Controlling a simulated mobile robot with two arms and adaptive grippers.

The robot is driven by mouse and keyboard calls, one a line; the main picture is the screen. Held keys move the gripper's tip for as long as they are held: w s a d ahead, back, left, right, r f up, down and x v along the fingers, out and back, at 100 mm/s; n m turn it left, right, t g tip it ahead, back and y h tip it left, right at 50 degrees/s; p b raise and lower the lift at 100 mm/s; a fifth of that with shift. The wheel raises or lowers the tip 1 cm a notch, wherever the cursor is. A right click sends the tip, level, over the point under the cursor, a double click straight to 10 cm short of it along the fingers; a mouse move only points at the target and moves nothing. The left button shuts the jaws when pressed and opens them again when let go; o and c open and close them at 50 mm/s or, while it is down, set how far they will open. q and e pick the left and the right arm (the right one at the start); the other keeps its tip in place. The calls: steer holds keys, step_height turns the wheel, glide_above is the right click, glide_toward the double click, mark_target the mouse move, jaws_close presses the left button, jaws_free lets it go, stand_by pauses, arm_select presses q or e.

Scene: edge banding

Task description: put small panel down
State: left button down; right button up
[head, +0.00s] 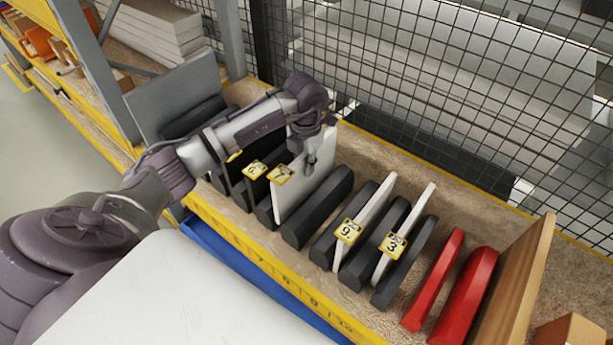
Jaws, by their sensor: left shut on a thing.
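My left gripper (312,160) reaches in from the left and is shut on the panel's upper part. The panel's lower edge sits down between two black holders; I cannot tell whether it touches the shelf. My right gripper does not show.
Two more white panels with yellow tags, 9 (347,231) and 3 (393,243), stand in holders to the right. Red holders (467,296) and a wooden board (515,285) stand further right. A wire mesh (470,90) closes the back. A white surface (170,295) fills the lower left.

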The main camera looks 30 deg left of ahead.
arm_select(q)
step_height(320, 180, down, 4)
steer(key=shift+f+p, duration=0.15)
steer(key=shift+p, duration=0.45)
steer(key=shift+f, duration=0.3)
steer(key=c, duration=1.2)
jaws_free()
steer(key=shift+o, duration=0.2)
steer(key=shift+r, duration=0.25)
step_height(320, 180, up, 11)
steer(key=b, duration=0.4)
steer(key=shift+r, duration=0.4)
